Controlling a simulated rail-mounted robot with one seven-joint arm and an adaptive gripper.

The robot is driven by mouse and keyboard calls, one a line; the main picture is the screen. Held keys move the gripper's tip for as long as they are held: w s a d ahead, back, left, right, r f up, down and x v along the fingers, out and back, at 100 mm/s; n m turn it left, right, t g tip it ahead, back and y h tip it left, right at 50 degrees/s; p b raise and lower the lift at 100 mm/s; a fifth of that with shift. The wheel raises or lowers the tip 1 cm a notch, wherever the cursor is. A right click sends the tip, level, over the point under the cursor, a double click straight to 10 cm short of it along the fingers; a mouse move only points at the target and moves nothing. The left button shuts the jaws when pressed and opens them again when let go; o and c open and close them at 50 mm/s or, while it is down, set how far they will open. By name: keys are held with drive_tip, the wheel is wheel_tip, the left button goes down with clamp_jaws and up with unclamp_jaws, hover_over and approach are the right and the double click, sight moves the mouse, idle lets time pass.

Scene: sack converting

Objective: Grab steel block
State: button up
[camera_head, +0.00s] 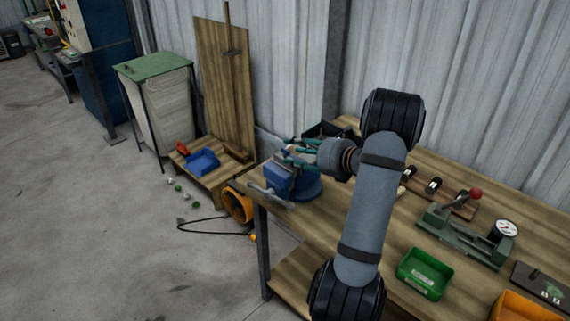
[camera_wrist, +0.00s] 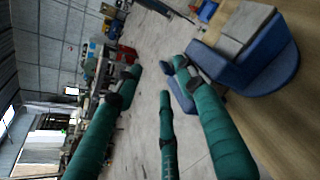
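A blue bench vise (camera_head: 292,184) stands at the left corner of the workbench. In the wrist view, a grey block-shaped piece (camera_wrist: 246,22) sits at the top of the vise (camera_wrist: 262,72); I cannot tell for sure whether it is the steel block or part of the jaws. My gripper (camera_head: 290,152) has green fingers and is over the vise in the head view, hiding part of its top. In the wrist view my gripper (camera_wrist: 157,76) is open, with nothing between its spread fingers. The grey piece lies to the right of the fingers there.
The workbench (camera_head: 322,215) also holds a dark tray (camera_head: 325,130) behind the vise, a green bin (camera_head: 424,272), a fixture with a dial gauge (camera_head: 505,229) and an orange bin (camera_head: 522,308). Left of the bench, a blue bin (camera_head: 203,160) sits on a low wooden stand. Open floor lies beyond.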

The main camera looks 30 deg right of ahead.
sight(284, 152)
drive_tip(key=shift+f+p+x, duration=0.2)
drive_tip(key=shift+p+x, duration=0.3)
drive_tip(key=shift+x, duration=0.9)
drive_tip(key=shift+f+p+x, duration=0.2)
drive_tip(key=shift+p+x, duration=0.25)
drive_tip(key=shift+x, duration=0.9)
drive_tip(key=shift+s+d, duration=0.1)
drive_tip(key=shift+s, duration=0.1)
drive_tip(key=shift+c, duration=1.3)
clamp_jaws()
